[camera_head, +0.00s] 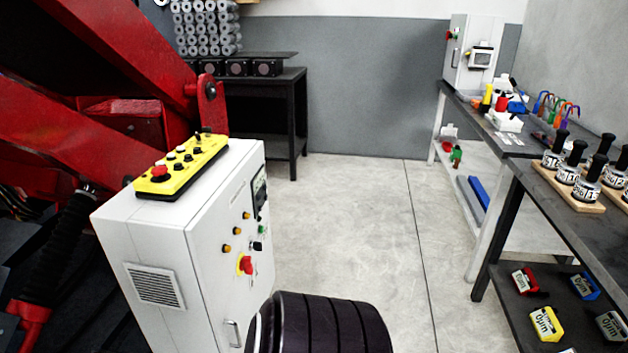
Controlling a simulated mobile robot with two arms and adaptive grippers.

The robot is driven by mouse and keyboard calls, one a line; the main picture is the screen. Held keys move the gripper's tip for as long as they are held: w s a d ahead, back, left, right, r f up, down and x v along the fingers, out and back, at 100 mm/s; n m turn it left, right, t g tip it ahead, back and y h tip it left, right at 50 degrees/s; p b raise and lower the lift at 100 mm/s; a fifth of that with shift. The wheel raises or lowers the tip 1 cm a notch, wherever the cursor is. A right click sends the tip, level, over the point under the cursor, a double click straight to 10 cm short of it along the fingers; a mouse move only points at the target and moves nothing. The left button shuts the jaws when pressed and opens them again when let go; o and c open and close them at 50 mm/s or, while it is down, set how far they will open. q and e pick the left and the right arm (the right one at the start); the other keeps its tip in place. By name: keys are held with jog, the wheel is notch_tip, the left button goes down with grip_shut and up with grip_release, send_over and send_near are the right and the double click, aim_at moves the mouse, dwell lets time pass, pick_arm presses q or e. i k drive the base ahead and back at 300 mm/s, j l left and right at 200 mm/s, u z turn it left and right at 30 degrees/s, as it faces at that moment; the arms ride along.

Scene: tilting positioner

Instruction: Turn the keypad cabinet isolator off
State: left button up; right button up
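A white cabinet (150,235) stands in the left foreground beside the red machine. Its right face has a red rotary switch (246,265) on a yellow plate, amber and other small buttons and a dark panel (259,190). A second white cabinet (461,60) stands on the far bench at the back right. It has a red switch (450,36) on its left side and a boxed panel with a small screen (482,57) on its front. I cannot tell from here which panel is a keypad, nor the switches' exact positions. Neither gripper is in view.
A yellow control pendant (183,165) with a red button lies on the near cabinet. The red machine (60,130) fills the left. Benches with tools and stamps (587,180) line the right. A dark table (290,110) stands at the back. The middle floor (350,220) is clear.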

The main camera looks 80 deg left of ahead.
aim_at(245, 264)
jog(key=u, duration=3.2)
jog(key=i+l+u, duration=0.1)
jog(key=u, duration=0.6)
jog(key=i+l+u, duration=0.2)
jog(key=l+u, duration=0.15)
jog(key=l, duration=0.35)
jog(key=i+l+u, duration=0.1)
jog(key=l+u, duration=0.25)
jog(key=l, duration=0.35)
jog(key=l+u, duration=0.3)
jog(key=l, duration=0.4)
